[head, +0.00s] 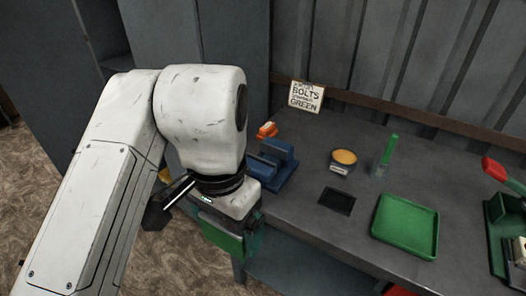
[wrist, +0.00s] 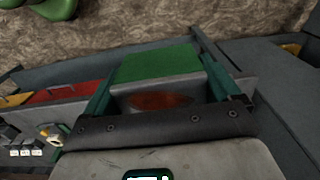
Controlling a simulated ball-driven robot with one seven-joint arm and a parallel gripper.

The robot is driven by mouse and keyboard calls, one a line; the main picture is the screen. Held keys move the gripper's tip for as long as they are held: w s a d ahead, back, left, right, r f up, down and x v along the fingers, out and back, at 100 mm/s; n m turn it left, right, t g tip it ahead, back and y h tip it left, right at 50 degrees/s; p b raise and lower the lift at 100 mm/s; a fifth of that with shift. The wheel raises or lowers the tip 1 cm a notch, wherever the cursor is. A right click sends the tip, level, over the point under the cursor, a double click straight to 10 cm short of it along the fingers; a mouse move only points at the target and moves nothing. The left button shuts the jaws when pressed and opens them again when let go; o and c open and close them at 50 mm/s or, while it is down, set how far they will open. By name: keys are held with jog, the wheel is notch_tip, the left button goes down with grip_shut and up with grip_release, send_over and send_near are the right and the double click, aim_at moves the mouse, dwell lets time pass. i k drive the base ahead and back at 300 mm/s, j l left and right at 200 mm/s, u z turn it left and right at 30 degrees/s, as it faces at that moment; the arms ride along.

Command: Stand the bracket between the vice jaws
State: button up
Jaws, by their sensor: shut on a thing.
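The blue vice (head: 284,170) stands on the left end of the workbench in the head view, partly hidden behind my wrist. My gripper (head: 231,238) hangs in front of the bench edge, nearer to me than the vice. In the wrist view its two teal fingers are on either side of a piece that I take for the bracket (wrist: 158,62). The bracket has a green face and a grey face with a rusty patch. My gripper is shut on it and holds it apart from the vice. The vice's jaw gap is largely hidden.
On the workbench (head: 300,225) are an orange-topped tin (head: 343,158), an upright green item (head: 389,150), a dark square (head: 337,201) and a green tray (head: 405,226). A red-handled device (head: 495,171) stands at the right. A sign (head: 306,96) leans behind. The bench edge lies beside my gripper.

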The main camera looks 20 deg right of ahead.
aim_at(267, 162)
jog(key=i+l, duration=0.15)
jog(key=i, duration=0.4)
jog(key=i+l, duration=0.15)
jog(key=i, duration=0.4)
